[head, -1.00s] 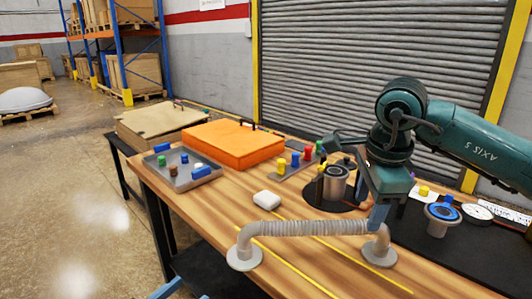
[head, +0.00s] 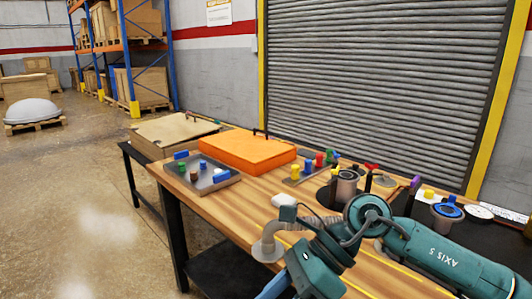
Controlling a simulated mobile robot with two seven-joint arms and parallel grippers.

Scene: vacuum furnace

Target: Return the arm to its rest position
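My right arm comes in from the right in the head view, with its teal wrist low over the front of the wooden table (head: 232,208). My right gripper (head: 272,288) points down to the left at the bottom edge; only a blue part of it shows, and its fingertips are cut off. I cannot tell whether it is open or holds anything. A grey ribbed hose with elbow ends (head: 268,246) stands on the table behind the wrist, which hides much of it. My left gripper is not in view.
An orange case (head: 245,151), a grey tray (head: 217,184) of small coloured parts and a wooden box (head: 165,134) sit at the left and back. A metal cylinder (head: 346,187) and a blue-ringed part (head: 446,213) stand behind the arm. Open floor lies left.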

